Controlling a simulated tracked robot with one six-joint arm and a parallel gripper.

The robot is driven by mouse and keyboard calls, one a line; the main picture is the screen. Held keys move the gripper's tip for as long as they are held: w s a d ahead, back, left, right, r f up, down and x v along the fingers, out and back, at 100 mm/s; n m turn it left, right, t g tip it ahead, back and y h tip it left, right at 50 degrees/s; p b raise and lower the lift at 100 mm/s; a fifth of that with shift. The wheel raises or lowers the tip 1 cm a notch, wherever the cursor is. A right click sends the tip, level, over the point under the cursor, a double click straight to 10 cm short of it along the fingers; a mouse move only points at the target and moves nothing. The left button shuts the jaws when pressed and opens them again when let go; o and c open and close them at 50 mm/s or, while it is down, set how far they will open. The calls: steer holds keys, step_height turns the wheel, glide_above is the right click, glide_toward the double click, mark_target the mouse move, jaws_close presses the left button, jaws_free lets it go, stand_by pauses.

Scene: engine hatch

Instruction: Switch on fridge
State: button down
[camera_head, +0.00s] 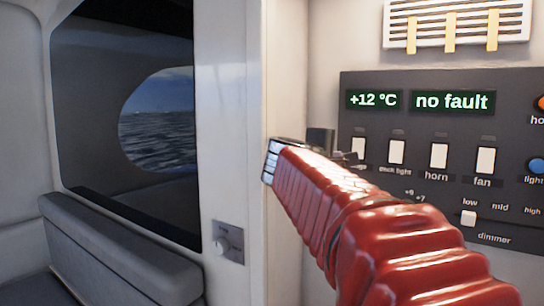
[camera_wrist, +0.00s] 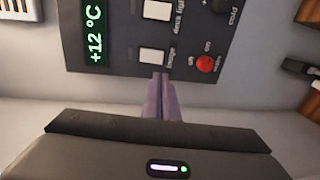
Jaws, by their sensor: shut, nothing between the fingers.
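The fridge switch is a white rocker at the left end of the switch row on the dark control panel. My fingers are shut together and empty, pointing at the panel near the switch. I cannot tell whether they touch it, or which way the rocker is set.
The control panel (camera_head: 400,84) also carries the deck light switch (camera_head: 396,152), horn switch (camera_head: 439,155), fan switch (camera_head: 486,160) and dimmer slider (camera_head: 468,218). Displays read "+12 °C" and "no fault". A red knob (camera_wrist: 205,63) sits close to my fingers. A vent (camera_head: 457,22) is above.

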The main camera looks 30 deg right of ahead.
steer(key=x, duration=1.4)
steer(key=shift+w+f, duration=0.1)
stand_by(0.3)
steer(key=shift+d, duration=0.15)
steer(key=s+a+f, duration=0.2)
steer(key=s+a, duration=0.4)
steer(key=a, duration=0.6)
steer(key=shift+a, duration=0.2)
steer(key=shift+s+f, duration=0.1)
stand_by(0.5)
